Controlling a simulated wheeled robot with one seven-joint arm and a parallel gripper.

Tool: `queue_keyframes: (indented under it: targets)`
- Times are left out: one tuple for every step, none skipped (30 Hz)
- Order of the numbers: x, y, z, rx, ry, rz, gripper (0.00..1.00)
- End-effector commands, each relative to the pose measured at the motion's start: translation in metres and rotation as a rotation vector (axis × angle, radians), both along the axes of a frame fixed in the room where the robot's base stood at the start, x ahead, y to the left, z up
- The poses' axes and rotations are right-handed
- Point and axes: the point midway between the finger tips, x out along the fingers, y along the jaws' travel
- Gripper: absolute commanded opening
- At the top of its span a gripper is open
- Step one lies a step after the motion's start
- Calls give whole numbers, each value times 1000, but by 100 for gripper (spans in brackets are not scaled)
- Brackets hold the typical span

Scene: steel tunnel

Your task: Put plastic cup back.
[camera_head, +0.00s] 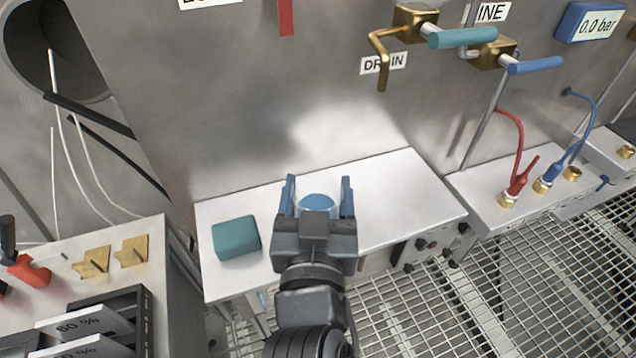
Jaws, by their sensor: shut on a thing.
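My gripper (318,196) is in the middle of the head view, over the white shelf (400,190) below the steel wall. Its two blue-grey fingers are shut on a blue round thing, which looks like the plastic cup (318,206). Only the upper part of the cup shows between the fingers; my gripper's body hides the rest. I cannot tell whether the cup touches the shelf or hangs just above it.
A teal block (236,237) lies on the shelf left of my gripper. The shelf's right part is clear. Brass taps with a teal handle (462,37) and a blue handle (535,65) stick out above. Red (522,135) and blue hoses stand at the right.

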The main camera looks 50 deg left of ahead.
Motion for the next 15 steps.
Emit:
queue_keyframes:
  targets:
    - [6,6,2,1,0,0,33]
    - [9,9,2,1,1,0,33]
    - [10,10,1,1,2,0,33]
    - [9,10,-2,-1,1,1,33]
    - [8,10,-4,-1,1,2,33]
    - [8,9,-5,-1,2,2,33]
    - [8,9,-6,0,1,1,33]
    - [8,9,-6,1,1,1,33]
    - [9,9,-6,1,1,1,33]
    - [9,9,-6,1,1,1,33]
    - [9,9,-6,1,1,0,33]
    - [9,9,-6,1,1,0,33]
    - [9,9,-6,1,1,0,33]
    - [9,9,-7,1,1,0,33]
    - [9,9,-8,1,1,0,33]
